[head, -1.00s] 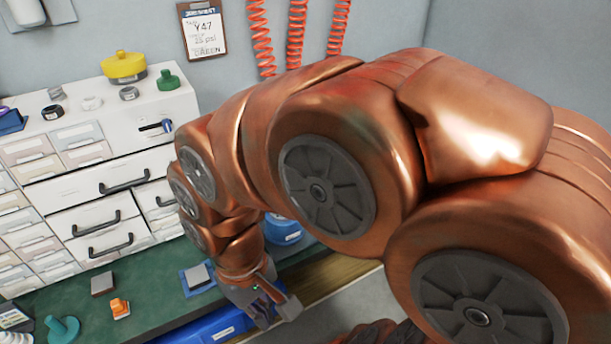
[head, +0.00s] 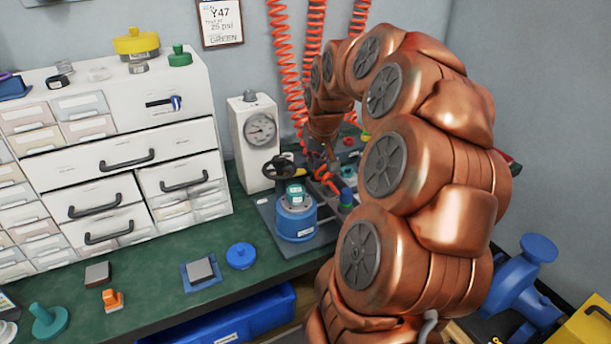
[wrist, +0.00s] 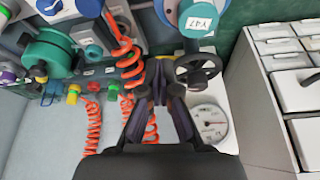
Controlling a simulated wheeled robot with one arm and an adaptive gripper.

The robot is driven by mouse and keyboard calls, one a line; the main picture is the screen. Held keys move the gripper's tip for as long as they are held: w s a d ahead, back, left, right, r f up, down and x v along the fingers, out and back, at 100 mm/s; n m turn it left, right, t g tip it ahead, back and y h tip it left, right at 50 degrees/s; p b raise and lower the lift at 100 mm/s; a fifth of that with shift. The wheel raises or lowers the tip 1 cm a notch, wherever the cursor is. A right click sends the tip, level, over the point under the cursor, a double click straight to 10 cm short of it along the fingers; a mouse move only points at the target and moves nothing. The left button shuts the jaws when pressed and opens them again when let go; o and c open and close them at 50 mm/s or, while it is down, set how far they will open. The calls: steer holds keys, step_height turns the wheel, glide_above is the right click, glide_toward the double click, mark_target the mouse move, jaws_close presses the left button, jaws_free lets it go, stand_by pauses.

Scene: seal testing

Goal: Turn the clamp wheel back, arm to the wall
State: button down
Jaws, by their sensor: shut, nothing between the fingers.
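The black clamp wheel (head: 279,167) sits beside the blue round test fixture (head: 296,224) on a grey base plate. In the wrist view the wheel (wrist: 198,68) lies just right of my fingertips, by the fixture's teal part labelled Y47 (wrist: 197,22). My gripper (wrist: 158,90) is shut and empty, with the wheel outside its fingers. I cannot tell whether the right finger touches the wheel. In the head view my arm comes down behind the fixture and its fingertips are not clear. I cannot make out which way the clamp's arm points.
A white gauge box (head: 257,145) stands left of the wheel, near the drawer cabinet (head: 120,160). Red coiled hoses (head: 287,70) hang from the wall close to my arm. The green bench (head: 235,278) holds small parts in front; a blue bin (head: 225,322) is below its edge.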

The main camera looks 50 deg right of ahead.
mark_target(303, 172)
steer(key=shift+w+d+f+b, duration=0.15)
steer(key=shift+w+d+f, duration=0.45)
steer(key=shift+w+f, duration=0.75)
steer(key=shift+w+d+f+b, duration=0.15)
steer(key=shift+w+d+f, duration=0.6)
steer(key=shift+f, duration=1)
steer(key=shift+w+d+f+b, duration=0.15)
steer(key=shift+w+d+f, duration=0.25)
steer(key=shift+w+f, duration=1.05)
steer(key=shift+s, duration=0.1)
steer(key=shift+p, duration=0.3)
